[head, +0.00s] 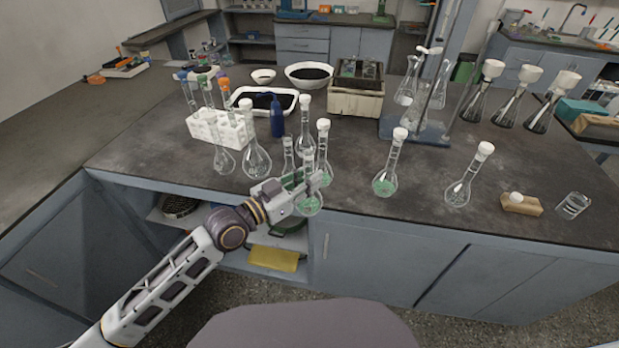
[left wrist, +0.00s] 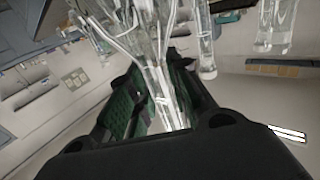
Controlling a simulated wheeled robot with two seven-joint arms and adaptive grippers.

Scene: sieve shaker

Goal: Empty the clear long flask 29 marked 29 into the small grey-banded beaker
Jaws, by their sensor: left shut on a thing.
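My left gripper (head: 308,181) is at the front edge of the bench, among several long-necked flasks. It is shut on a clear long flask (head: 311,206), whose round bulb with a greenish tint shows just below the fingers. In the left wrist view, clear glass necks (left wrist: 155,78) run between the green finger pads of the gripper (left wrist: 152,112). The number on the held flask cannot be read. A small clear beaker (head: 573,206) stands at the far right of the bench; its band colour is too small to tell. My right gripper is not in view.
White-stoppered flasks stand close behind the gripper, one tall (head: 256,158). A flask with green liquid (head: 385,182) and a clear flask (head: 459,190) stand to the right. A wooden block (head: 522,206) is beside the beaker. A white tube rack (head: 220,130) is at left.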

